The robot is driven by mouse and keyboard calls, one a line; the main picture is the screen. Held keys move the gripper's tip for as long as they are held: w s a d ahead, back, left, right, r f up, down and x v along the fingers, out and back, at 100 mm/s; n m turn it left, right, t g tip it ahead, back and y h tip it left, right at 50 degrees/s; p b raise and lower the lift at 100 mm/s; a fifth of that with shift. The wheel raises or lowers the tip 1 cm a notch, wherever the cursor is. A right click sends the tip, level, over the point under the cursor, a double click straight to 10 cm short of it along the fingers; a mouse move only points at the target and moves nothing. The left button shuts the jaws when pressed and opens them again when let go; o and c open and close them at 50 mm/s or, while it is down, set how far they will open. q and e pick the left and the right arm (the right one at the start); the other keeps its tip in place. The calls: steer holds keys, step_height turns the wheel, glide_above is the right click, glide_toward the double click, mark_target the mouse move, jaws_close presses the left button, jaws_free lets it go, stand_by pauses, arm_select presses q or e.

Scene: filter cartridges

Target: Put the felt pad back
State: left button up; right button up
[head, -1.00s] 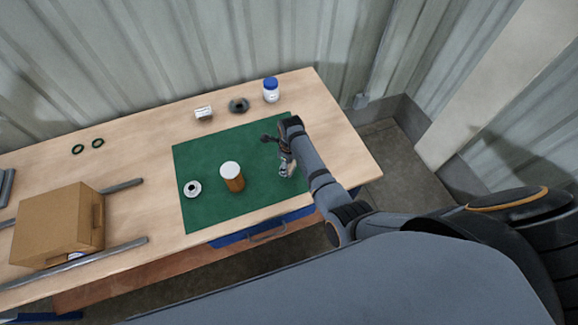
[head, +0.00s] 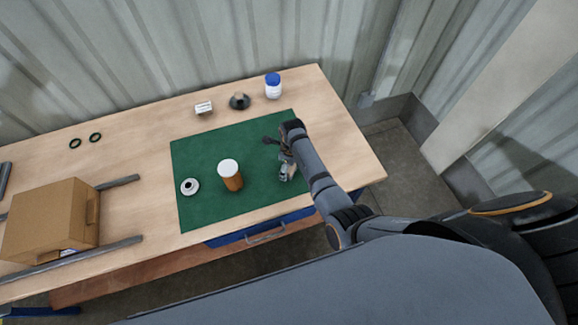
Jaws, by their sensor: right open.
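An amber-brown cylinder (head: 233,183) with a white round top (head: 228,167) stands upright on the green mat (head: 205,215). I cannot tell whether that white top is the felt pad. A white ring-like disc (head: 190,187) with a dark centre lies flat on the mat to its left. My right gripper (head: 278,157) is open over the right part of the mat, to the right of the cylinder and apart from it. No object shows clearly between its fingers. My left gripper is not in view.
Behind the mat are a small white box (head: 204,108), a dark round part (head: 239,102) and a white bottle with a blue cap (head: 273,87). A cardboard box (head: 45,222) sits between grey rails. The mat's front is clear.

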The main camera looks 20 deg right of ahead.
step_height(320, 180, up, 7)
steer(key=p, duration=0.7)
steer(key=shift+d+r+p, duration=0.1)
steer(key=shift+r+p, duration=0.1)
steer(key=shift+p, duration=0.2)
steer(key=shift+s+d+r+b, duration=0.15)
steer(key=shift+r+b, duration=0.3)
steer(key=shift+r, duration=2)
